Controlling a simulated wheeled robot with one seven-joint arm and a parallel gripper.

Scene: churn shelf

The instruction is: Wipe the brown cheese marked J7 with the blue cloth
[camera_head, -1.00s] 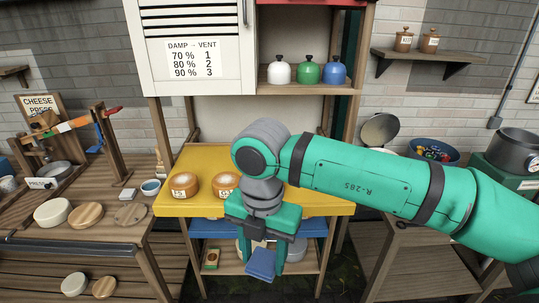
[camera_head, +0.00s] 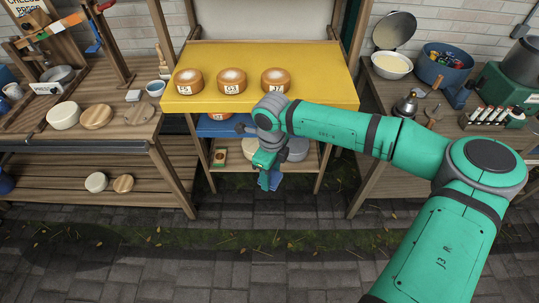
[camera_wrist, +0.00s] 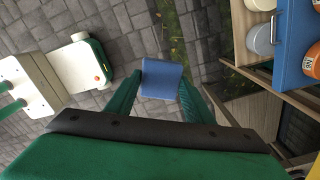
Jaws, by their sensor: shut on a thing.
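The blue cloth (camera_head: 275,182) is held in my gripper (camera_head: 267,171), in front of the shelf unit and below the yellow shelf. In the wrist view the folded cloth (camera_wrist: 161,79) lies between the two fingertips. Another brown cheese (camera_head: 221,117) is on the blue shelf below, partly hidden; a labelled orange-brown cheese shows at the wrist view's right edge (camera_wrist: 312,62).
The yellow shelf (camera_head: 205,103) has free room at its right. The blue shelf (camera_head: 206,130) is partly behind my arm. Benches flank the unit, the left one bearing boards (camera_head: 96,116). The paved floor in front is clear.

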